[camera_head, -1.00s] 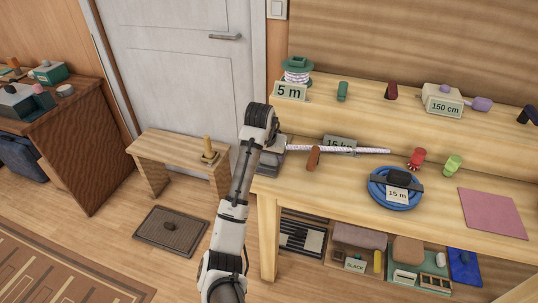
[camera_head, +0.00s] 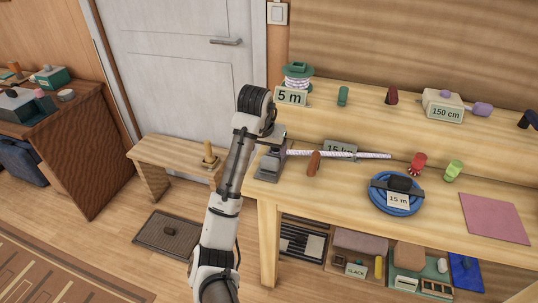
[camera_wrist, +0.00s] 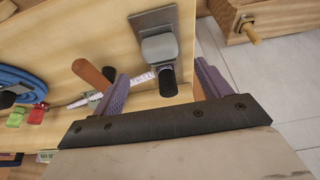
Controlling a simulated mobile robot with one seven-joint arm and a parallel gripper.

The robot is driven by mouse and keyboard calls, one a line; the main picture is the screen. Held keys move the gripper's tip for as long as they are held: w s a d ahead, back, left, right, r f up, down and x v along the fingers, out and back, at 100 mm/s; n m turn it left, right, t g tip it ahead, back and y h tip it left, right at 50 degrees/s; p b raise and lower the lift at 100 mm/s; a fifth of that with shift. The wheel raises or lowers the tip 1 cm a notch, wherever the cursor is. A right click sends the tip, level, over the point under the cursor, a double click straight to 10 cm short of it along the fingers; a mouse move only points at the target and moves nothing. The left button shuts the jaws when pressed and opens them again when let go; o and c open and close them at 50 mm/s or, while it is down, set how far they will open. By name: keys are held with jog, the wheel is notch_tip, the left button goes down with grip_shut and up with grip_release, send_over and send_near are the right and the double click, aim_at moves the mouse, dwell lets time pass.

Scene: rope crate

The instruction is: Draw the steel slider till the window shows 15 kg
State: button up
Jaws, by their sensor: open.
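A grey steel fixture (camera_head: 270,164) stands at the left end of the bench, with a white rope (camera_head: 345,154) running right from it. In the wrist view the fixture shows as a grey block (camera_wrist: 159,46) on a steel plate (camera_wrist: 147,20), with a dark cylindrical end (camera_wrist: 168,82). I cannot tell which part is the slider. My gripper (camera_wrist: 162,72) is open, its purple fingers on either side of the dark end; contact is unclear. A "15 kg" plate (camera_head: 340,147) stands behind the rope, partly covered. No window reading is legible.
An orange-brown handle (camera_head: 313,163) stands beside the rope, close to my finger in the wrist view. A blue coil (camera_head: 380,198) marked 15 m, red (camera_head: 418,163) and green (camera_head: 453,168) pieces and a pink mat (camera_head: 494,217) lie farther right. A low stool (camera_head: 170,152) stands left.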

jog(key=p+v, duration=0.1)
jog(key=v, duration=0.5)
dwell(0.3)
